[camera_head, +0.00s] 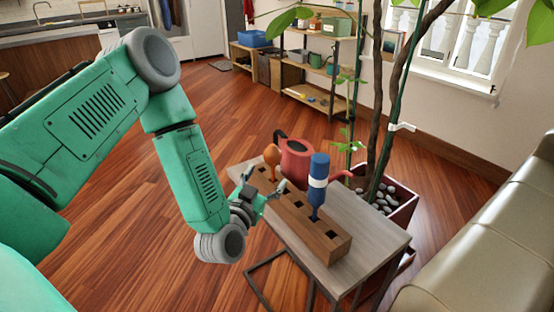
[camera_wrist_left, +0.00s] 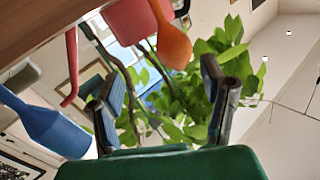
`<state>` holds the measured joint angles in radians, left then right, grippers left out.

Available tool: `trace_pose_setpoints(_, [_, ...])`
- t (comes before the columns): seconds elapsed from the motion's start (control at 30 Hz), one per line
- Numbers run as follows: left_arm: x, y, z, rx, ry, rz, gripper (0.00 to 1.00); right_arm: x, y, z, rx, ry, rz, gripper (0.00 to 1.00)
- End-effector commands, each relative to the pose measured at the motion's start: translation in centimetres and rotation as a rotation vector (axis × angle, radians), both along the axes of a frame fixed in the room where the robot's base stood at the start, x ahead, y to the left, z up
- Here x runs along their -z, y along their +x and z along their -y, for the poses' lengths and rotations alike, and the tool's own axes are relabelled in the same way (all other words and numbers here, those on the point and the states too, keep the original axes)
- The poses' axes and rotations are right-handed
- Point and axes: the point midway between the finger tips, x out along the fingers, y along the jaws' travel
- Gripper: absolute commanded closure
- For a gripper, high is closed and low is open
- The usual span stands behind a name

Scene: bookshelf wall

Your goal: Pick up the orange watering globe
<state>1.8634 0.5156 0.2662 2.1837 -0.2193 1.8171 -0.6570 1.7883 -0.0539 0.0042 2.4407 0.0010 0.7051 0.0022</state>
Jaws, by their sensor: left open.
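The orange watering globe (camera_head: 271,154) stands stem-down in the wooden block, near its far end. In the left wrist view the orange globe (camera_wrist_left: 174,48) hangs at the upper middle, just beyond the gap between my fingers and not held. My left gripper (camera_head: 266,182) is open and empty, at the near left side of the block, close to the globe but apart from it. Its spread fingers (camera_wrist_left: 165,88) also show in the wrist view. My right gripper is not in view.
The wooden block (camera_head: 327,241) with square holes sits on a small table (camera_head: 375,238). A blue globe (camera_head: 319,166) stands in the block. A red watering can (camera_head: 297,158) is behind it. A potted plant (camera_head: 402,205) and a sofa (camera_head: 490,240) stand to the right.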

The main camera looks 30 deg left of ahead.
Motion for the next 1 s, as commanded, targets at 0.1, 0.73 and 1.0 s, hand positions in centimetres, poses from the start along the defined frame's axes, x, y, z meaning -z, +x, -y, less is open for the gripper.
trace_pose_setpoints(0.1, [0.2,2.0,-0.7,-0.003,-0.003,0.002,0.34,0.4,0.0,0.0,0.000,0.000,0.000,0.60])
trace_pose_setpoints(0.73, [-1.3,8.1,-1.9,-0.001,-0.001,-0.003,0.34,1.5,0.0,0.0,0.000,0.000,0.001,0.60])
trace_pose_setpoints(1.0, [-1.2,8.1,-2.3,-0.001,-0.004,-0.002,0.48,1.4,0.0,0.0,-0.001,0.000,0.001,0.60])
